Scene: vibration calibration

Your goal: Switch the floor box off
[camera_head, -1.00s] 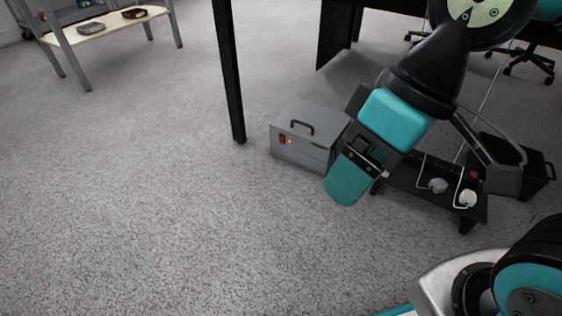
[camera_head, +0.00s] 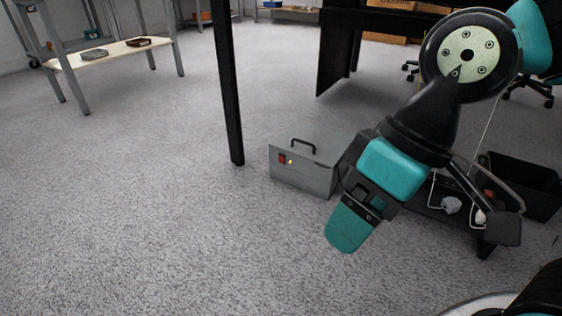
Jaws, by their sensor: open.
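The floor box (camera_head: 305,172) is a grey metal box with a black handle on top, standing on the carpet in the middle of the view. A red rocker switch (camera_head: 282,159) sits on its front face, with a small lit yellow-orange lamp (camera_head: 291,162) beside it. My gripper (camera_head: 420,236) is open and empty, in front and to the right of the box. Its teal finger hangs in front of the box's right side, and its dark finger is farther right. The box's right end is partly hidden by my arm.
A black table leg (camera_head: 229,90) stands just left of the box. A low black rack with white plugs (camera_head: 450,205) and a red switch is behind my gripper, next to a black bin (camera_head: 525,185). A shelf table (camera_head: 110,53) is at the far left. Carpet at front left is clear.

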